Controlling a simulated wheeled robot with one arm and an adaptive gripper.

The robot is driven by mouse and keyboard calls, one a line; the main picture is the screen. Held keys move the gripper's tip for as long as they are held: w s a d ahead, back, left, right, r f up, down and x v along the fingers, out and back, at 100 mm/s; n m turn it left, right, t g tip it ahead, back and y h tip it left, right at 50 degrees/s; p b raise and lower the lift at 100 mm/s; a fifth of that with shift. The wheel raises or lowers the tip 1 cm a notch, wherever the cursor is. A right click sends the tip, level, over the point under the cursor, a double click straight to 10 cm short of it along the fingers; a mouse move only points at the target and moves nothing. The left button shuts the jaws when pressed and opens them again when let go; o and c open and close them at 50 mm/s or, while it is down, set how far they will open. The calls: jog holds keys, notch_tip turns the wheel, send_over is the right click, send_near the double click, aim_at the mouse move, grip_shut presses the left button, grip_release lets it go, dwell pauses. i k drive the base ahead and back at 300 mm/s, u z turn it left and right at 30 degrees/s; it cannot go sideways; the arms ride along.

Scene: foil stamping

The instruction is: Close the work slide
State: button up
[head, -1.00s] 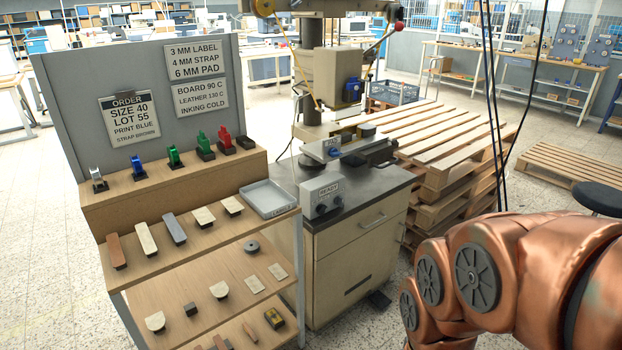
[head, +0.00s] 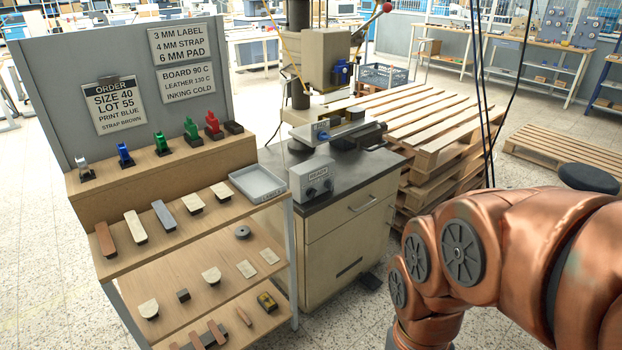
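The stamping press (head: 322,75) stands on a cabinet with a dark top (head: 340,183). Its work slide (head: 352,134) appears as a dark, flat part low on the press, reaching out toward the right front; how far out it is I cannot tell exactly. A grey control box (head: 312,179) marked READY stands in front of it. My copper arm comes in at the right, in front of the cabinet's right side and apart from the slide. My gripper is out of the frame.
A wooden shelf (head: 190,222) with stamps, tags and a grey tray (head: 257,184) stands left of the cabinet, under an order board (head: 135,70). Stacked pallets (head: 432,125) stand close behind the press on the right. A dark stool (head: 588,178) is at the far right.

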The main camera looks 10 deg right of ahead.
aim_at(367, 137)
jog(key=k, duration=0.25)
jog(key=u, duration=0.75)
jog(key=i, duration=1.2)
jog(key=z, duration=0.55)
jog(key=i, duration=0.35)
jog(key=z, duration=0.25)
